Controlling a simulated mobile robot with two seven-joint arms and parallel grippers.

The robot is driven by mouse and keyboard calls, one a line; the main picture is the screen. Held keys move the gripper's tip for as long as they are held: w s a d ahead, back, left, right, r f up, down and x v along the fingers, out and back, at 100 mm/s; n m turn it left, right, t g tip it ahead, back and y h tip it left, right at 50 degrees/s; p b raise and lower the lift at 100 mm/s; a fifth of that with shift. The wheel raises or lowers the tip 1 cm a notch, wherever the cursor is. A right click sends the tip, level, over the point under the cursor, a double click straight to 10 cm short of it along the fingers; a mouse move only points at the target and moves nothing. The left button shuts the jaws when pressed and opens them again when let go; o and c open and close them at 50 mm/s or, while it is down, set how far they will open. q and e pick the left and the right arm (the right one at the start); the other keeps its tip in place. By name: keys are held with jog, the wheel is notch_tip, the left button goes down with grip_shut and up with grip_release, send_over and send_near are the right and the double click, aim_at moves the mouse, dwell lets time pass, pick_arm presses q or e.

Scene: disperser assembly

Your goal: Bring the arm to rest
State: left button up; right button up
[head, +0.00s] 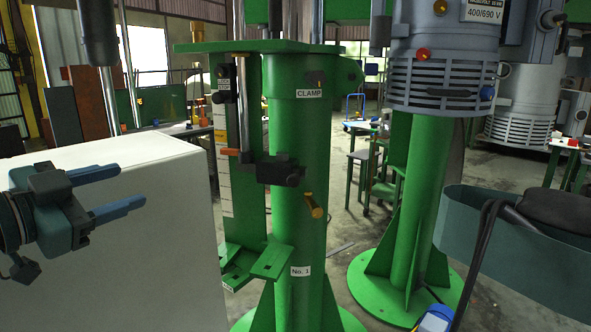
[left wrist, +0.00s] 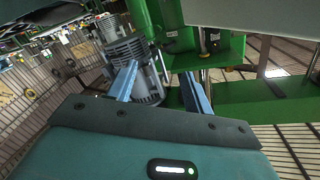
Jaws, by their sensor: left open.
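My left gripper (head: 122,190) comes in from the left in the head view, in front of a large white box-like block. Its two blue fingers are spread apart with nothing between them. In the left wrist view the open fingers (left wrist: 160,88) point toward the green machinery, and the gap between them is empty. My right gripper does not show in either view.
The white block (head: 150,240) fills the lower left. A green column labelled CLAMP (head: 296,200) stands in the middle, with a brass-coloured handle (head: 313,206) sticking out. A second green column (head: 413,190) carries a grey motor (head: 438,60). Floor shows between the columns.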

pick_arm(q)
notch_tip(320, 180, down, 27)
jog(key=w+d+n+y, duration=0.1)
jog(key=d+n+y, duration=0.15)
jog(key=n, duration=0.25)
jog(key=s+d+f+n+g+y, duration=0.1)
jog(key=s+d+f, duration=0.3)
jog(key=s+f, duration=0.4)
jog(key=s+d+f+n+g+y, duration=0.2)
jog(key=s+f, duration=0.7)
jog(key=f, duration=0.6)
jog(key=shift+s+d+f+n+g, duration=0.15)
jog(key=shift+d+f+n+g, duration=0.15)
jog(key=shift+d+n+g, duration=0.5)
jog(key=shift+d, duration=0.2)
